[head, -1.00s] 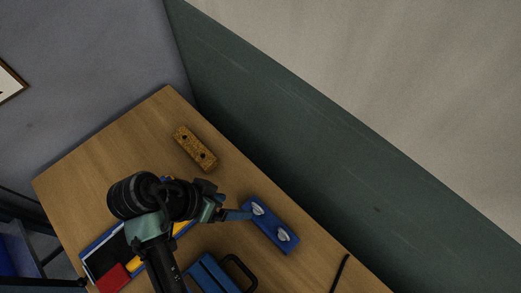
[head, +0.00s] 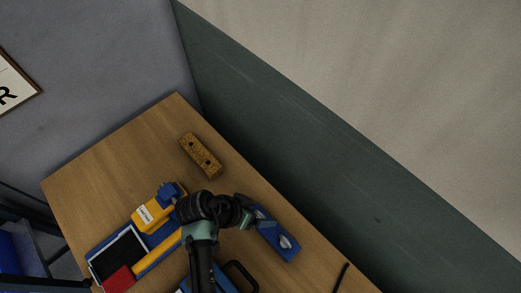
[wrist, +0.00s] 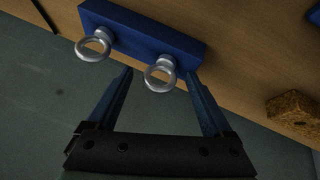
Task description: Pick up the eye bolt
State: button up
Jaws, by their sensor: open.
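A blue block (wrist: 150,32) holds two silver eye bolts, side by side, in the wrist view. One eye bolt (wrist: 160,74) stands between the tips of my open gripper (wrist: 160,84), with no finger visibly closed on it. The other eye bolt (wrist: 94,45) is outside the left finger. In the head view the blue block (head: 270,233) lies near the table's back edge. My gripper covers its upper-left end and hides most of the nearer bolt. The far bolt (head: 287,242) shows clear at the lower-right end.
A speckled brown block (head: 201,155) with dark holes lies farther up the table (head: 120,165). A yellow tool (head: 158,208) and a red item (head: 119,279) lie at a blue tray, lower left. A dark green wall panel (head: 300,170) runs close behind the blue block.

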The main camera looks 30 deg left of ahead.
jog(key=shift+c, duration=0.2)
grip_shut()
jog(key=shift+r, duration=0.1)
notch_tip(320, 180, up, 10)
jog(key=b, duration=0.1)
jog(key=c, duration=0.6)
grip_release()
jog(key=c, duration=0.7)
